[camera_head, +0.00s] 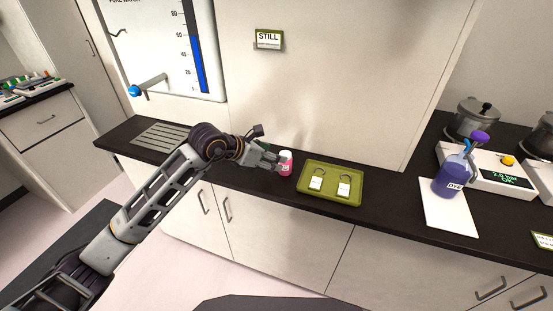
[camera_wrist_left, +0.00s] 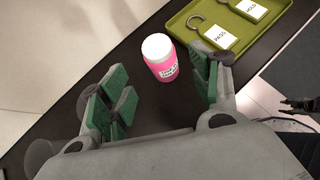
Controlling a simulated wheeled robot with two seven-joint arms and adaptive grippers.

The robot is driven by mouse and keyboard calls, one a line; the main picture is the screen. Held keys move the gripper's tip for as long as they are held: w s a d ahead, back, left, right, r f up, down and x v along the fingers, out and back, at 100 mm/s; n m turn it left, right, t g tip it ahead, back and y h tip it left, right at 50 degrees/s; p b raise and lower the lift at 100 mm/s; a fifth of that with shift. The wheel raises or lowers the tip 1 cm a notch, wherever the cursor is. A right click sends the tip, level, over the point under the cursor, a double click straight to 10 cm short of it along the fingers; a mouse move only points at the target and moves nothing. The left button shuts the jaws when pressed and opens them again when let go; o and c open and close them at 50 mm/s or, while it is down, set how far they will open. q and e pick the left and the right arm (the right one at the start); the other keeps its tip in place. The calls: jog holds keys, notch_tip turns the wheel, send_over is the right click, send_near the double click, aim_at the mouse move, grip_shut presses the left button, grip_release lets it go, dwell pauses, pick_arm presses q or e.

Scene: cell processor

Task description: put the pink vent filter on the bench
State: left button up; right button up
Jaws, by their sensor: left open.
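The pink vent filter (camera_head: 286,164) is a small pink cylinder with a white cap and a white label. It stands upright on the black bench top (camera_head: 235,178), just left of the green tray. It also shows in the left wrist view (camera_wrist_left: 162,66). My left gripper (camera_head: 270,159) is open and empty, low over the bench beside the filter. In the left wrist view the filter appears ahead of the gap between the green-padded fingers (camera_wrist_left: 160,88), nearer the right finger. I cannot tell whether a finger touches it.
A green tray (camera_head: 331,198) holds two tags, labelled PASS (camera_wrist_left: 220,33) and HOLD (camera_wrist_left: 250,8). A purple DYE bottle (camera_head: 450,178) stands on a white mat (camera_head: 447,217) by a display device (camera_head: 500,178). A drain grille (camera_head: 165,136) lies at left. Bench is clear between tray and mat.

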pick_arm(q)
jog(key=v, duration=0.5)
pick_arm(e)
jog(key=shift+a+f, duration=0.1)
jog(key=shift+a, duration=0.75)
jog(key=shift+d, duration=0.1)
